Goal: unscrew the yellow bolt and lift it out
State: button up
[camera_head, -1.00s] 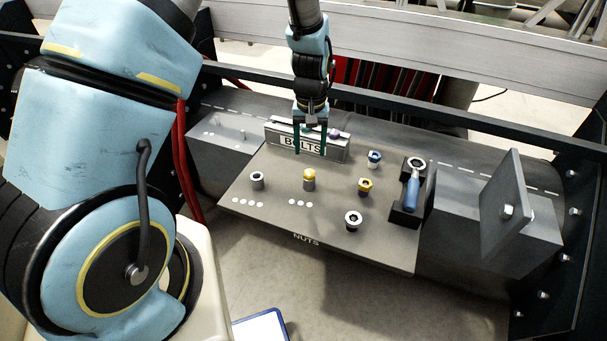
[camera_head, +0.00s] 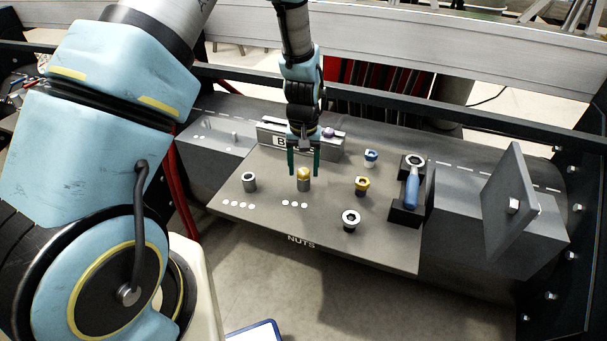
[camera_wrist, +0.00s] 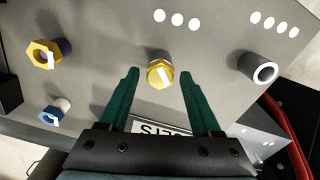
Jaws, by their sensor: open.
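The yellow bolt (camera_head: 303,173) sits upright in a grey socket on the panel, beside a group of three white dots. In the wrist view its yellow hex head (camera_wrist: 160,73), with a white stripe, lies between and just beyond my fingertips. My gripper (camera_head: 304,172) points down with its dark green fingers spread. In the wrist view the open fingers (camera_wrist: 158,75) stand on either side of the bolt head, apart from it. Nothing is held.
A grey BOLTS box (camera_head: 271,140) with a purple piece (camera_head: 328,132) stands behind my gripper. Nearby are an empty grey socket (camera_head: 249,182), a yellow nut (camera_head: 361,186), a blue-and-white piece (camera_head: 371,157), a white-ringed nut (camera_head: 350,220) and a blue-handled tool (camera_head: 411,190).

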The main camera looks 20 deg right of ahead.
jog(key=m, duration=0.6)
jog(key=shift+r, duration=0.1)
jog(key=m+p, duration=0.1)
jog(key=m, duration=0.5)
jog(key=shift+p, duration=0.3)
jog(key=m+p, duration=0.3)
jog(key=m, duration=0.3)
jog(key=shift+r+m, duration=0.15)
jog(key=shift+m, duration=0.25)
jog(key=m+p, duration=0.1)
jog(key=m, duration=0.2)
jog(key=shift+m, duration=0.3)
jog(key=shift+f+m+p, duration=0.25)
jog(key=shift+m+p, duration=0.1)
jog(key=shift+m, duration=0.55)
grip_shut()
jog(key=n+b, duration=0.1)
jog(key=n, duration=0.2)
jog(key=shift+f, duration=0.15)
jog(key=n+b, duration=0.2)
jog(key=n, duration=0.4)
jog(key=shift+n, duration=0.4)
jog(key=shift+r+n, duration=0.25)
jog(key=shift+n, duration=0.95)
